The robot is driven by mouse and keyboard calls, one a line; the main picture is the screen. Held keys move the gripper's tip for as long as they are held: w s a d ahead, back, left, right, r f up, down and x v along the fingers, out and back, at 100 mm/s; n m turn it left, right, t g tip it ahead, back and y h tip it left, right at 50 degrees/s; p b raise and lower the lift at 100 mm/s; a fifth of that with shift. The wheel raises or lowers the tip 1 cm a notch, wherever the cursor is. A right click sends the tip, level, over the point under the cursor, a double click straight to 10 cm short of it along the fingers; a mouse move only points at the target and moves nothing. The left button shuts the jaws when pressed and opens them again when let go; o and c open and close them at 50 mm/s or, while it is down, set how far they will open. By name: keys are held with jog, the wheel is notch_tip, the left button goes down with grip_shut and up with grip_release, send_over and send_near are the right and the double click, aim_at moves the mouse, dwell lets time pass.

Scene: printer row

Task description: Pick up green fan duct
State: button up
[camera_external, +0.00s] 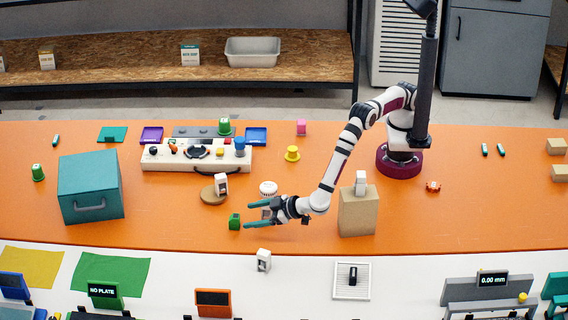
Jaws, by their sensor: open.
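A small green block-shaped part (234,222), which looks like the green fan duct, stands on the orange table left of the middle. My gripper (247,214) is low over the table, its two teal fingers spread and pointing left. The green part is just beyond the fingertips, near the lower finger. I cannot tell whether they touch. No object is clearly held between the fingers.
A teal box (91,187) stands at left. A white console (196,158) lies behind the gripper. A round wooden disc (208,197) and a white part (221,184) are close behind the green part. A cardboard block (357,212) stands right of the gripper.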

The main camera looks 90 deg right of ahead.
aim_at(238, 217)
jog(key=x, duration=0.7)
jog(key=shift+w+d+f, duration=0.25)
jog(key=shift+d+f, duration=0.05)
jog(key=shift+d, duration=0.05)
grip_shut()
